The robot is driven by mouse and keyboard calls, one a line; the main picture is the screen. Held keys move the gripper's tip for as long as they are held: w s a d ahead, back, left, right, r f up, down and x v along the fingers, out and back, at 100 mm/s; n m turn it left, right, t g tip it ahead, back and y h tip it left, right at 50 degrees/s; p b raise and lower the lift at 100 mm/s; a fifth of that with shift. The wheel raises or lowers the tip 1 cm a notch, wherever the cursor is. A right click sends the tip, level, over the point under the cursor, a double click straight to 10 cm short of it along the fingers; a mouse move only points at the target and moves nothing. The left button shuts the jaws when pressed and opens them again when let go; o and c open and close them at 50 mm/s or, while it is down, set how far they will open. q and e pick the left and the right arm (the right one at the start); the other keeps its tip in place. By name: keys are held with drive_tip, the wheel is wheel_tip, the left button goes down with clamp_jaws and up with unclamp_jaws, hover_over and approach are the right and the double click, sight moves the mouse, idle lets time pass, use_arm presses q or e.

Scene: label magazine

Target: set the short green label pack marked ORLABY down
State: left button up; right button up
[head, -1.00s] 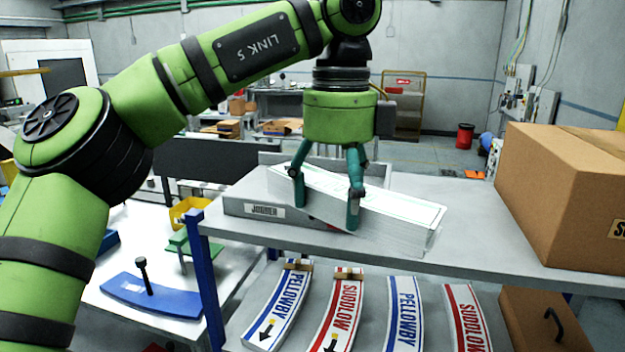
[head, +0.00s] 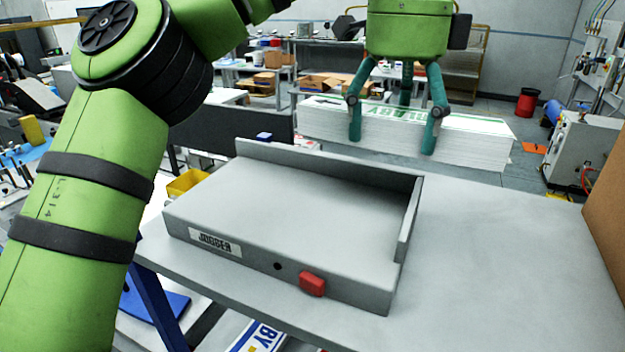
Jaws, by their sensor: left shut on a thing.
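My left gripper (head: 393,142) is shut on a long white label pack (head: 475,140) with green print on top; only part of the lettering, ending in "BY", can be read. The pack hangs roughly level past the jogger's back wall, at the far side of the table. It looks clear of the table top, but its exact height is hard to tell. My right gripper is not in view.
A grey jogger tray (head: 230,262) with a red button (head: 312,284) and raised walls at its back and right stands empty on the grey table (head: 490,270). The table right of it is bare. A cardboard box (head: 606,215) is at the right edge.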

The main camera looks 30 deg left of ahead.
use_arm(q)
approach(305, 201)
drive_tip(key=d, duration=0.4)
drive_tip(key=a+f, duration=0.1)
drive_tip(key=a, duration=0.1)
drive_tip(key=a+f+p, duration=0.1)
drive_tip(key=a, duration=0.1)
drive_tip(key=shift+w+f, duration=0.2)
drive_tip(key=shift+f, duration=0.2)
drive_tip(key=f, duration=0.1)
drive_tip(key=f+p, duration=0.1)
drive_tip(key=f, duration=0.1)
drive_tip(key=shift+s+f, duration=0.2)
drive_tip(key=shift+f, duration=0.05)
drive_tip(key=shift+w+a+f, duration=0.1)
drive_tip(key=shift+w+f, duration=0.05)
drive_tip(key=shift+f, duration=0.15)
drive_tip(key=o, duration=1.3)
drive_tip(key=shift+d, duration=0.2)
drive_tip(key=shift+o, duration=0.2)
drive_tip(key=shift+a, duration=0.1)
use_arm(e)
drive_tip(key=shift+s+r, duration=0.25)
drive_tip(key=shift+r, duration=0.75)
